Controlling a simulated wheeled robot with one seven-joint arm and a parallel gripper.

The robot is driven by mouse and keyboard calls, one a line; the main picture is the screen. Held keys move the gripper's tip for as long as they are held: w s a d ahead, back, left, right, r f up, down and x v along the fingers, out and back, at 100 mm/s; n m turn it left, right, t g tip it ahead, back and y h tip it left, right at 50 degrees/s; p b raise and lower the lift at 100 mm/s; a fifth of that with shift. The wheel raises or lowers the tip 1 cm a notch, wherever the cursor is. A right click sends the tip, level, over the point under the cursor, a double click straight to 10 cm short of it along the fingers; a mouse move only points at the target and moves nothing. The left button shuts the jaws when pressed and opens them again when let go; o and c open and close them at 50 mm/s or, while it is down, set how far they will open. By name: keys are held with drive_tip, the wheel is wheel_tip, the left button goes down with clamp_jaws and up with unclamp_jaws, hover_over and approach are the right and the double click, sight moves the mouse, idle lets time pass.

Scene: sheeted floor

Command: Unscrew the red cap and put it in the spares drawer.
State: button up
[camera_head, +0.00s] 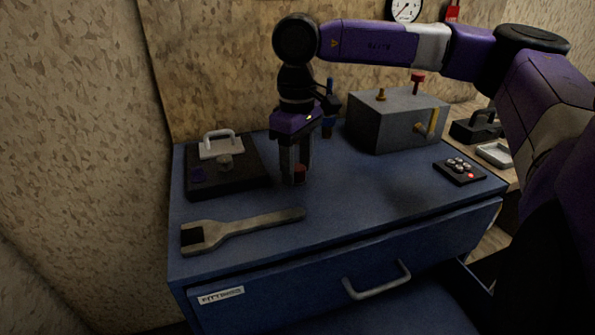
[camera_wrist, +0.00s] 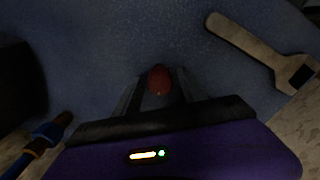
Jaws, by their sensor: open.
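My gripper (camera_head: 294,181) points straight down over the blue cabinet top, its two fingers apart. A small round red piece (camera_head: 300,174) is between or just beside the fingertips, low at the cabinet top; in the wrist view the red piece (camera_wrist: 159,80) shows between the open fingers. I cannot tell whether it touches them or what is under it. Another red cap-like top (camera_head: 417,78) stands on a stem on the grey box (camera_head: 380,125). A blue drawer front (camera_head: 300,288) with a grey handle (camera_head: 377,283) carries a label (camera_head: 221,296) too small to read.
A wrench (camera_head: 240,229) lies at the front left; it also shows in the wrist view (camera_wrist: 255,45). A blue-handled tool (camera_head: 329,115) stands behind my gripper. A dark button pad (camera_head: 460,171) is at the right.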

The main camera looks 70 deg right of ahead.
drive_tip(key=m+b, duration=0.2)
drive_tip(key=m, duration=0.3)
drive_tip(key=shift+f, duration=0.15)
drive_tip(key=m+b, duration=0.1)
drive_tip(key=m, duration=0.4)
drive_tip(key=shift+b, duration=0.3)
drive_tip(key=m+b, duration=0.1)
drive_tip(key=m, duration=0.4)
drive_tip(key=m+b, duration=0.1)
drive_tip(key=m, duration=0.3)
drive_tip(key=shift+m, duration=0.3)
